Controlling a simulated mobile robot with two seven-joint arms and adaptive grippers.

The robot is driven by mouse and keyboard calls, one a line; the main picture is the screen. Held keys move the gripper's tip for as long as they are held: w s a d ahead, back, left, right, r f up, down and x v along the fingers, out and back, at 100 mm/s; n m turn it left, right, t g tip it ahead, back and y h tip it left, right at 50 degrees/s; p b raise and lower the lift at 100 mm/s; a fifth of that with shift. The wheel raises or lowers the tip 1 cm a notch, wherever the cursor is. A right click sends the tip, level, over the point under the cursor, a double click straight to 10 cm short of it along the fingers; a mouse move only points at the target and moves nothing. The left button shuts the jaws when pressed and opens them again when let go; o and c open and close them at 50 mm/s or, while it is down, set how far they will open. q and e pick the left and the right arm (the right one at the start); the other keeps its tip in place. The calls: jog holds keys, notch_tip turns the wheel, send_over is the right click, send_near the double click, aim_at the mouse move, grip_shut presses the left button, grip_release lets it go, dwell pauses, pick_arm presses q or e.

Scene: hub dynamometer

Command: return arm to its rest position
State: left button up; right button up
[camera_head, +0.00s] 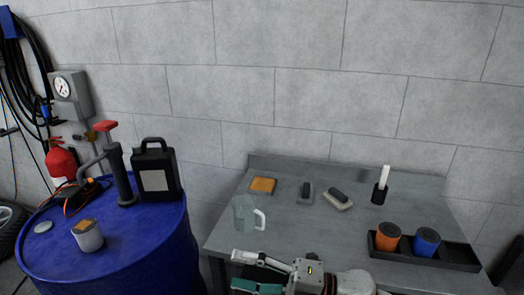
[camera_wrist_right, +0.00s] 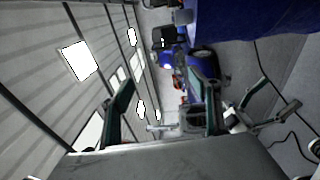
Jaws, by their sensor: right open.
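My right gripper (camera_head: 243,271) is at the bottom of the head view, in front of the grey table's near edge. Its two fingers point left and stand apart, with nothing between them. In the right wrist view the open gripper (camera_wrist_right: 163,105) shows both dark fingers, with an empty gap looking out over the room. My right arm (camera_head: 345,283) comes in from the lower right. Most of it is cut off by the frame. My left gripper does not show.
The grey table (camera_head: 290,225) holds a clear jug (camera_head: 245,212) just beyond my gripper, an orange sponge (camera_head: 263,185), two brushes, a black cup (camera_head: 379,194) and a black tray (camera_head: 458,256) with two cans. A blue drum (camera_head: 130,245) stands left.

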jog(key=w+d+f+m+t+h, duration=0.1)
jog(key=d+f+m+t+h, duration=1.2)
jog(key=m, duration=1)
jog(key=s+d+f+m+g+h, duration=0.3)
jog(key=s+d+f+m+g, duration=0.2)
jog(key=s+d+f, duration=0.7)
notch_tip(320, 180, down, 4)
jog(key=shift+s+f+m, duration=0.15)
jog(key=shift+s+m, duration=0.6)
jog(key=shift+m, duration=0.35)
